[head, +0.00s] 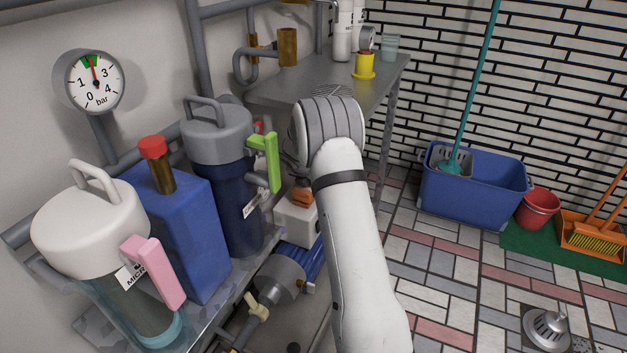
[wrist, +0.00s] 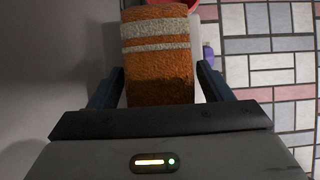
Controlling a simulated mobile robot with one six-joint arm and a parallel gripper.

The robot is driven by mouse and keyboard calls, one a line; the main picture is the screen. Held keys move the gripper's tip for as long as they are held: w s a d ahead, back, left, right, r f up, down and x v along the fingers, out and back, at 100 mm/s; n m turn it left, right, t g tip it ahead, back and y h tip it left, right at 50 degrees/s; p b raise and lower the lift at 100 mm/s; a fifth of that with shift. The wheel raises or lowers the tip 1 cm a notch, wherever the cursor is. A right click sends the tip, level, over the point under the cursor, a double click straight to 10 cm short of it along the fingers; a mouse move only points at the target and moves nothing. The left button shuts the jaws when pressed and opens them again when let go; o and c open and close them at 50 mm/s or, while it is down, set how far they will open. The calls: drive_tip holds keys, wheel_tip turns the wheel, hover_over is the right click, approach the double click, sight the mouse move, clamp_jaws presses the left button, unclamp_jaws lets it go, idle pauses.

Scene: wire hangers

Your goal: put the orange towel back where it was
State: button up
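The orange towel (wrist: 158,75) with pale stripes lies between the fingers of my gripper (wrist: 160,68) in the wrist view. The fingers are spread wide, one on each side of it; a narrow pale strip shows between the towel and the right finger. I cannot tell whether the fingers touch it. In the head view a small orange piece (head: 302,196), likely the towel, shows on top of a white box (head: 296,219), left of my arm. My gripper (head: 289,162) is mostly hidden behind my wrist there.
A blue filter housing (head: 228,190) with a green tag (head: 264,158) stands close left of my gripper. A metal table (head: 275,91) is behind. A blue bucket (head: 470,190) and red bucket (head: 538,208) stand right. The tiled floor (head: 450,265) between is mostly clear.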

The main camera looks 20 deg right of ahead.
drive_tip(key=shift+o, duration=0.5)
drive_tip(key=shift+f+b, duration=0.1)
drive_tip(key=shift+b, duration=0.5)
drive_tip(key=p+v, duration=0.4)
drive_tip(key=v, duration=0.4)
drive_tip(key=shift+s+a+f+p, duration=0.1)
drive_tip(key=shift+s+a+p, duration=0.1)
drive_tip(key=shift+p, duration=0.2)
drive_tip(key=shift+s+d, duration=0.1)
